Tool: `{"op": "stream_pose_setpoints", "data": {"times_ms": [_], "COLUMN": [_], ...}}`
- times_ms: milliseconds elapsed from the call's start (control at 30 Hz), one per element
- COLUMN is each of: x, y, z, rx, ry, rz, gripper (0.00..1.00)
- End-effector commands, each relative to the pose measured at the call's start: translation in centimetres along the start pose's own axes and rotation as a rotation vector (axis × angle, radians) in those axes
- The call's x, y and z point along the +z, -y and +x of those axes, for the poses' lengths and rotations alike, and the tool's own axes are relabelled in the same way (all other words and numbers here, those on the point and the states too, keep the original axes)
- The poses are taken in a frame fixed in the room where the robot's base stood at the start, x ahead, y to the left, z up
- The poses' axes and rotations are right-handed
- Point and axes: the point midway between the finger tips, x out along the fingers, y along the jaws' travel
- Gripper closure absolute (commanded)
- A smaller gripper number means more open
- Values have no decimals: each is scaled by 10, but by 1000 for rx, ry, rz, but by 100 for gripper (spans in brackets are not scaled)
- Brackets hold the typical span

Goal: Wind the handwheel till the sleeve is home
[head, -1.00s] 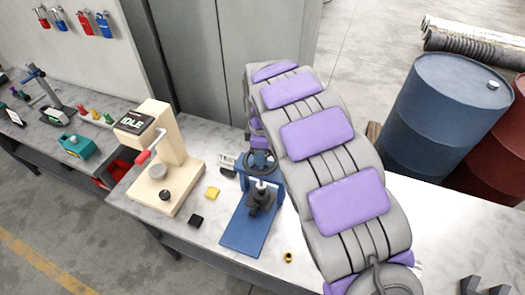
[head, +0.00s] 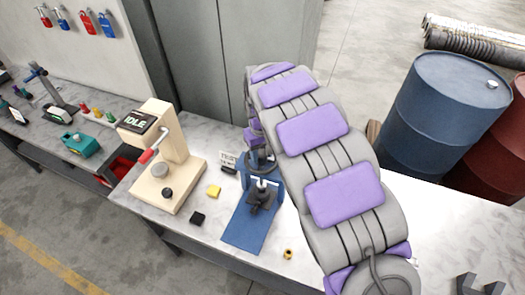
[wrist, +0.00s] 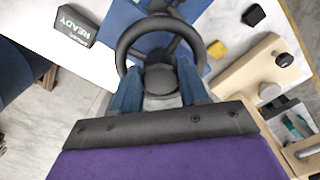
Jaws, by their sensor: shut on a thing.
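The black handwheel (wrist: 213,50) is at the top middle of the wrist view, seen from above. The two blue fingers of my gripper (wrist: 160,80) reach onto its near side, either side of the dark hub, and are shut on it. In the head view the handwheel (head: 262,168) sits at the top of a small blue press (head: 247,228) on the bench, partly hidden by my gripper and arm. A dark block with a pale metal rod (head: 262,185) is below the wheel. I cannot tell the sleeve apart or how far it is seated.
A beige press (head: 166,181) with a red-handled crank and an IDLE display stands left. A yellow block (head: 213,191), a black block (head: 197,218) and a brass ring (head: 288,254) lie nearby. Blue barrel (head: 430,125) stands behind.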

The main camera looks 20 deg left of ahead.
Motion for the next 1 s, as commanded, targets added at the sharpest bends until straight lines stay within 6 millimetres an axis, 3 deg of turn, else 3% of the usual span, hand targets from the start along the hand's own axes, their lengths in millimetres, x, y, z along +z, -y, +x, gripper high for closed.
{"op": "stream_pose_setpoints", "data": {"times_ms": [600,1000], "x": [-4,-4], "y": [-1,-1], "z": [-3,-2], "rx": [-2,-2], "ry": [-14,-13], "rz": [559,759], "gripper": [86,86]}}
